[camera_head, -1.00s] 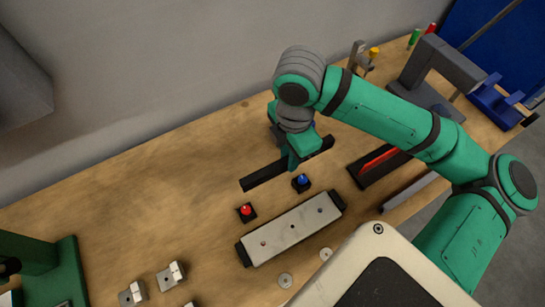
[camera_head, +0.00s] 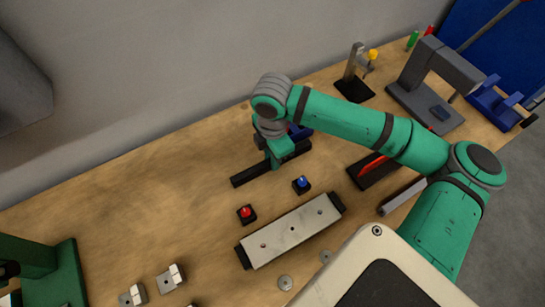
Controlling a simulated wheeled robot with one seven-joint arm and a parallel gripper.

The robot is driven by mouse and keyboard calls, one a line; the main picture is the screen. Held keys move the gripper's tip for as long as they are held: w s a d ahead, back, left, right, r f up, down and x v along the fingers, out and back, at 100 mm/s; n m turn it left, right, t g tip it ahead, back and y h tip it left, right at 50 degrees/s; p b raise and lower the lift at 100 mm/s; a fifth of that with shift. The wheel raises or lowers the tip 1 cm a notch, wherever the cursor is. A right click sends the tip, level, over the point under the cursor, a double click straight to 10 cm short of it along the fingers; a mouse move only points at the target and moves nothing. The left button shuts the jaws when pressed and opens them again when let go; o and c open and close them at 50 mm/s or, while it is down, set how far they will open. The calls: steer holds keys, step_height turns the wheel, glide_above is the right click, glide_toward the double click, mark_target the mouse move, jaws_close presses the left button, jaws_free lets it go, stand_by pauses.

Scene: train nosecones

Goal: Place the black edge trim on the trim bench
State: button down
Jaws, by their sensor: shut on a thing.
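The black edge trim (camera_head: 250,175) is a long dark bar above or on the wooden trim bench (camera_head: 150,185), behind the red and blue buttons. My gripper (camera_head: 275,163) is shut on the trim near its middle, and the fingers hide part of it. The trim runs from lower left to upper right. I cannot tell whether its underside touches the bench.
A red button (camera_head: 246,213) and a blue button (camera_head: 302,184) stand in front of the trim. A grey plate with dark end blocks (camera_head: 292,230) lies nearer. Small metal blocks (camera_head: 170,278) lie at lower left.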

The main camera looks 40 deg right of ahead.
steer(key=c, duration=1.6)
jaws_free()
steer(key=shift+f, duration=0.1)
steer(key=shift+c, duration=0.2)
step_height(320, 180, up, 12)
steer(key=shift+r, duration=0.2)
